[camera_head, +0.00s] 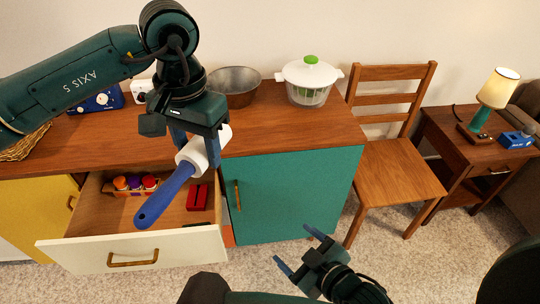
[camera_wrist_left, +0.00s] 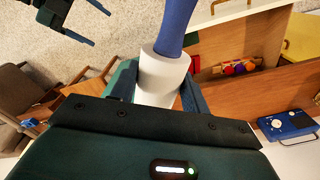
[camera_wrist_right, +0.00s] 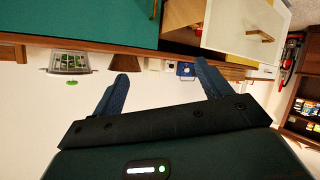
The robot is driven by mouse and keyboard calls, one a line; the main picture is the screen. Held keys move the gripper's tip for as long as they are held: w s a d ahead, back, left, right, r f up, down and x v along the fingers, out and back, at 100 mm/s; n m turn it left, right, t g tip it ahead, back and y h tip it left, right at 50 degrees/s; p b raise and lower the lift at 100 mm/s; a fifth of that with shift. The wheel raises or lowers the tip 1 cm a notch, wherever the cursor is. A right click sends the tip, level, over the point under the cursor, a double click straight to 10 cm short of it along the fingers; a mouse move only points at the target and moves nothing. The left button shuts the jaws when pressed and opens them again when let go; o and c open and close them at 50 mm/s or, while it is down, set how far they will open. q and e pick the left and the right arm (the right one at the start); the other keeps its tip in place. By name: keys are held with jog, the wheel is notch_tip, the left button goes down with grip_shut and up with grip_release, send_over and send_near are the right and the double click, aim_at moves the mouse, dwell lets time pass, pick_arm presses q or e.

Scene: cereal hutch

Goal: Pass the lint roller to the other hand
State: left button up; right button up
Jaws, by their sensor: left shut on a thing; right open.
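The lint roller (camera_head: 168,195) has a blue handle and a white roller head. My left gripper (camera_head: 197,147) is shut on the white head and holds it in the air above the open drawer, with the handle slanting down to the left. The left wrist view shows the white head (camera_wrist_left: 162,76) between the fingers. My right gripper (camera_head: 298,249) is open and empty, lower and to the right, apart from the roller. In the right wrist view its spread fingers (camera_wrist_right: 163,88) have nothing between them.
The open drawer (camera_head: 160,241) holds small colored items and a red object (camera_head: 197,197). A metal bowl (camera_head: 234,84) and a salad spinner (camera_head: 308,82) stand on the hutch top (camera_head: 280,135). A wooden chair (camera_head: 397,175) and a side table with a lamp are at right.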

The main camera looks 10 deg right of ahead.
jog(key=shift+o, duration=1.4)
jog(key=w+a+r+n+t+y, duration=0.1)
jog(key=w+r+n+y, duration=0.2)
jog(key=r+n, duration=0.5)
jog(key=shift+w+a, duration=0.4)
jog(key=shift+w, duration=0.25)
jog(key=shift+o, duration=0.9)
notch_tip(320, 180, up, 7)
jog(key=w+a+n+y, duration=0.1)
jog(key=n+y, duration=0.1)
jog(key=n, duration=0.7)
jog(key=shift+w+a+t+y, duration=0.15)
jog(key=shift+a+t+y, duration=0.15)
jog(key=shift+y, duration=0.1)
notch_tip(320, 180, up, 10)
jog(key=s+n+g+y, duration=0.1)
jog(key=n+g+y, duration=0.1)
jog(key=n, duration=0.9)
jog(key=s+r+n+g+y, duration=0.1)
jog(key=s+n+g+y, duration=0.15)
jog(key=n, duration=0.85)
jog(key=shift+t, duration=0.35)
jog(key=x, duration=1.3)
jog(key=shift+w+f, duration=0.15)
jog(key=shift+f, duration=0.1)
jog(key=shift+d, duration=0.1)
jog(key=shift+c, duration=0.2)
